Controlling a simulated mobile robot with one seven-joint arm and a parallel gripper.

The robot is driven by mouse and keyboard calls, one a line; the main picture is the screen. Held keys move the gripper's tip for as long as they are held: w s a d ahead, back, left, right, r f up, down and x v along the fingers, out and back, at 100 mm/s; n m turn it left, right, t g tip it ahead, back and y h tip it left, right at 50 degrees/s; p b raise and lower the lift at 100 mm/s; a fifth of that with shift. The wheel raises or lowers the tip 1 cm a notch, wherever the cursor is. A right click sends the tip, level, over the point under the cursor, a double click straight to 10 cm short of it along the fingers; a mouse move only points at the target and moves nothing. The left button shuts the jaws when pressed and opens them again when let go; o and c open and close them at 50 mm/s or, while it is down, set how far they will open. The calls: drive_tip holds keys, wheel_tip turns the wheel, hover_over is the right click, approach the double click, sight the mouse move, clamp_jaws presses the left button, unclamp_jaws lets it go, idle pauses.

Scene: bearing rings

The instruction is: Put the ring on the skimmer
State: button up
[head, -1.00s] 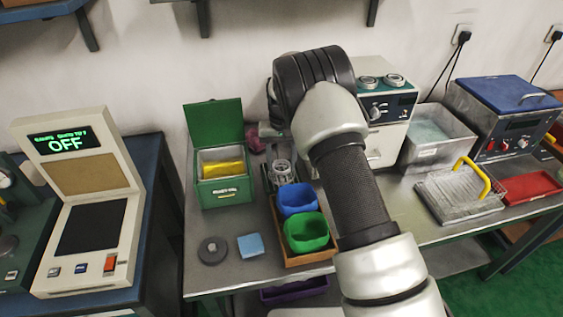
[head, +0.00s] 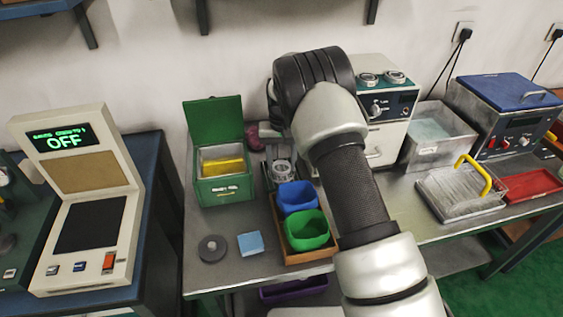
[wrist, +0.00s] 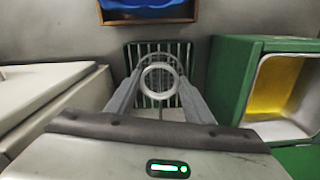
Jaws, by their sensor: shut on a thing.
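A light metal ring (wrist: 142,82) is held upright between the fingertips of my gripper (wrist: 159,84) in the wrist view. In the head view my gripper (head: 281,172) is partly hidden behind my arm, between the green box and the white machine. The gripper is shut on the ring, above a slatted rack (wrist: 134,55). A flat mesh tray with a yellow handle (head: 452,196), which looks like the skimmer, lies on the bench at the right in the head view, well away from my gripper.
An open green box (head: 224,190) stands left of my gripper. Blue (head: 297,197) and green (head: 307,232) bins sit in front of it. A white machine (head: 388,133) and a metal tub of liquid (head: 437,150) stand toward the skimmer. A red tray (head: 532,187) lies at far right.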

drive_tip(key=shift+f, duration=0.3)
idle(0.6)
drive_tip(key=o, duration=1.1)
drive_tip(key=shift+r, duration=0.1)
drive_tip(key=shift+r+p, duration=1.5)
drive_tip(key=shift+r, duration=1.45)
